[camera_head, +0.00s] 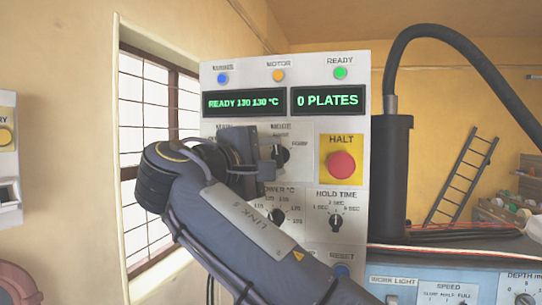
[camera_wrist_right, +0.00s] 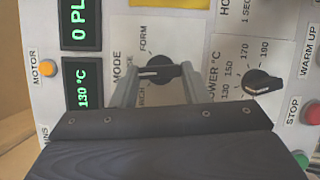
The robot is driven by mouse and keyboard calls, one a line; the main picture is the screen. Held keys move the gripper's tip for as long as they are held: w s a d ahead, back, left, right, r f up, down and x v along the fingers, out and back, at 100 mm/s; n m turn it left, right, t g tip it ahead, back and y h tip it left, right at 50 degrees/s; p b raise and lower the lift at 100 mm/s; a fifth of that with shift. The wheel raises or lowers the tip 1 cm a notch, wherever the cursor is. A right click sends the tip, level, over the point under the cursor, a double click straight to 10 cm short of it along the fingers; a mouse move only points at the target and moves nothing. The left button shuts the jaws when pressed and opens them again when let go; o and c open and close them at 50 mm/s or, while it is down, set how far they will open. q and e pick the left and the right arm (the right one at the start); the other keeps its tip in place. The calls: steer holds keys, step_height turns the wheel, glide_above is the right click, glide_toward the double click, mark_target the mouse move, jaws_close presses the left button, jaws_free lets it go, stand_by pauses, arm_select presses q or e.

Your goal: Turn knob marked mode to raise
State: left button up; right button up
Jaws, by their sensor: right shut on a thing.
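The mode knob (camera_head: 280,155) is a small black knob on the upper part of the white control panel. In the right wrist view the mode knob (camera_wrist_right: 163,73) sits between my two fingers, beside the MODE label, and its white pointer line faces that label. The word FORM is to one side of it; the other position words are partly covered. My right gripper (camera_head: 272,158) reaches the panel from the left; in the wrist view the gripper (camera_wrist_right: 159,78) is shut on the knob. My left gripper is in neither view.
The panel (camera_head: 381,82) has displays reading READY 130 130 °C and 0 PLATES. A red HALT button (camera_head: 341,166), a hold time knob (camera_head: 336,222) and a power knob (camera_wrist_right: 263,83) are close by. A black column with a hose (camera_head: 390,180) stands right of the panel.

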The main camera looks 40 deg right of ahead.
steer(key=shift+m, duration=0.5)
stand_by(0.3)
steer(key=o, duration=1)
steer(key=b+v, duration=0.1)
steer(key=v, duration=0.6)
steer(key=shift+a+r, duration=0.15)
steer(key=shift+a, duration=0.25)
steer(key=shift+s, duration=0.1)
